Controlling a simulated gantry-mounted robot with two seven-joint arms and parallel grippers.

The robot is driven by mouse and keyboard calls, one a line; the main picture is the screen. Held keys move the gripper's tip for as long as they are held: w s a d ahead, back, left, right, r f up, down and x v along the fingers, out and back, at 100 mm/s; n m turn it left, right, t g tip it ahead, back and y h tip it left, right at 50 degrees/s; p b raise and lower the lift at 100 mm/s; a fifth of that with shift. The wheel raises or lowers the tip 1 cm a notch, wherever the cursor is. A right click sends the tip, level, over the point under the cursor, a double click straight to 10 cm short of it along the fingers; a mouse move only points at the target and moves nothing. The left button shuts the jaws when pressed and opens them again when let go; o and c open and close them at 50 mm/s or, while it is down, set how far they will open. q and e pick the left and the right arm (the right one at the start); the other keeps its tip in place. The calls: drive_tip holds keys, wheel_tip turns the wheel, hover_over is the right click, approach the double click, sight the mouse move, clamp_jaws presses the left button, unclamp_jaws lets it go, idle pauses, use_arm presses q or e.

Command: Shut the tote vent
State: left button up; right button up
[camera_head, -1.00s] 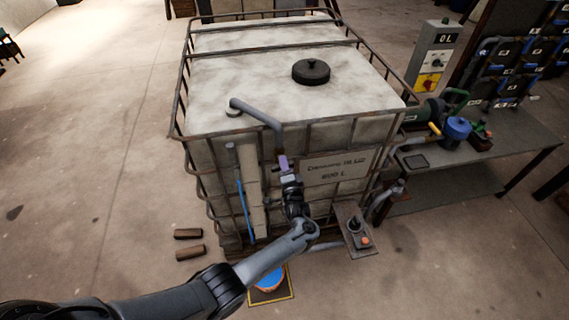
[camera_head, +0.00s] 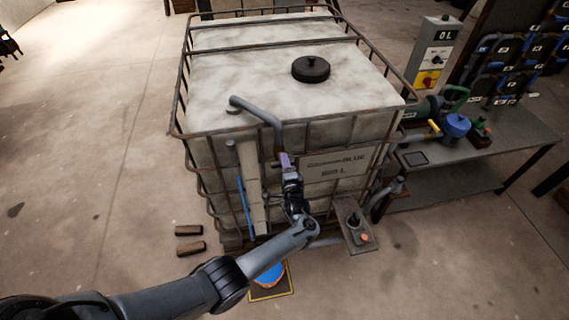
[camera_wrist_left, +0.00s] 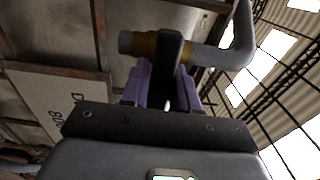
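The tote (camera_head: 275,85) is a large pale tank in a rusty cage, filling the middle of the head view. Its vent pipe (camera_head: 262,113) is grey and bends from the top down over the front edge. In the left wrist view the pipe (camera_wrist_left: 236,50) carries a brass-coloured collar (camera_wrist_left: 144,45) and a dark lever (camera_wrist_left: 171,55). My left gripper (camera_head: 285,160) is at the pipe's lower end. Its purple fingers (camera_wrist_left: 163,88) lie on both sides of the lever; whether they press on it is unclear. My right gripper is not in view.
A small control box (camera_head: 355,225) with a knob and an orange button stands low at the tote's front right. A bench (camera_head: 470,160) with a pump and a switch panel (camera_head: 433,62) is at the right. The floor at the left is mostly clear.

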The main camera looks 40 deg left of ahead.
use_arm(q)
drive_tip(key=shift+o, duration=1.4)
drive_tip(key=p+v, duration=0.1)
drive_tip(key=v, duration=1)
drive_tip(key=shift+a, duration=0.1)
